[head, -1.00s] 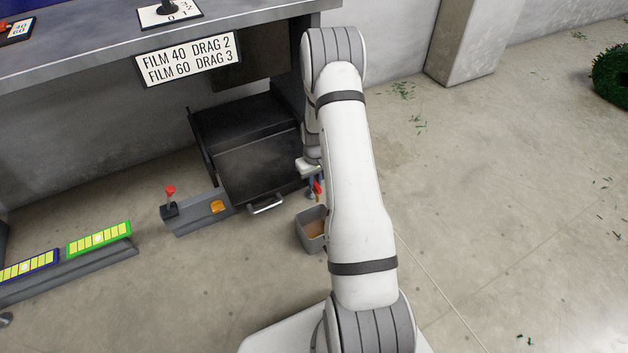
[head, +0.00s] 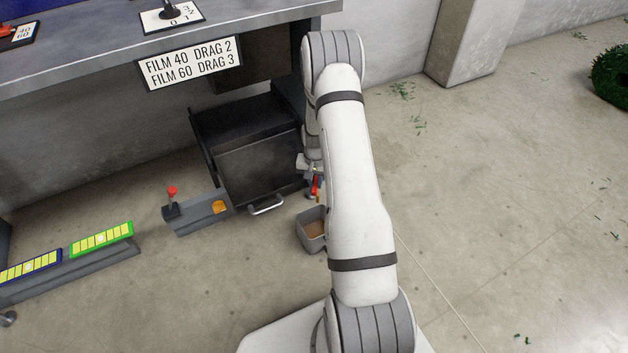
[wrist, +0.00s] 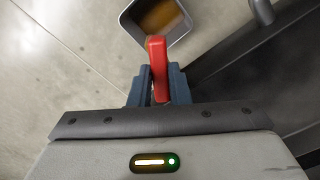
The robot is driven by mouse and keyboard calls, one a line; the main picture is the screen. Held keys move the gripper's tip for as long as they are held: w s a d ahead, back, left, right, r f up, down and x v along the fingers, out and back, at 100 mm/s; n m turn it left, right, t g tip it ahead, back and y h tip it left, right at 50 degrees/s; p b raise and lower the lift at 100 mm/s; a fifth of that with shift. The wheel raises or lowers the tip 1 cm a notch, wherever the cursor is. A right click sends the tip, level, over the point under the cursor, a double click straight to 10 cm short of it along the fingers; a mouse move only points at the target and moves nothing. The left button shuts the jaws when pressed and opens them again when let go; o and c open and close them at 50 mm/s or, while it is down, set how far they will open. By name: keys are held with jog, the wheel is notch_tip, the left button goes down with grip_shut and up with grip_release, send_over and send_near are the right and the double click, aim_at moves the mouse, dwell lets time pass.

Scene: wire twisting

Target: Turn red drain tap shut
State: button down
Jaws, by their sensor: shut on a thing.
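The red drain tap (wrist: 157,62) shows in the wrist view as a red lever between the two blue-grey fingers of my gripper (wrist: 158,85). My gripper is shut on it. In the head view the red tap (head: 315,184) is a small red piece by the front right corner of the dark box, just beside my wrist. My gripper is mostly hidden there behind my arm. A grey bin (head: 312,229) with brownish liquid stands below the tap; it also shows at the top of the wrist view (wrist: 128,22).
The dark box (head: 255,165) with a front handle (head: 267,205) stands left of my arm, under a bench (head: 110,50). A grey block with a red-knobbed lever (head: 172,192) stands beside it. Open concrete floor lies to the right.

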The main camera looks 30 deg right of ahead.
aim_at(315, 184)
jog(key=m, duration=0.5)
jog(key=shift+m+p, duration=0.3)
jog(key=shift+p, duration=0.05)
jog(key=m, duration=0.5)
dwell(0.4)
jog(key=c, duration=1.4)
grip_release()
jog(key=shift+o, duration=0.2)
jog(key=shift+r+p, duration=1.5)
jog(key=shift+r, duration=2.4)
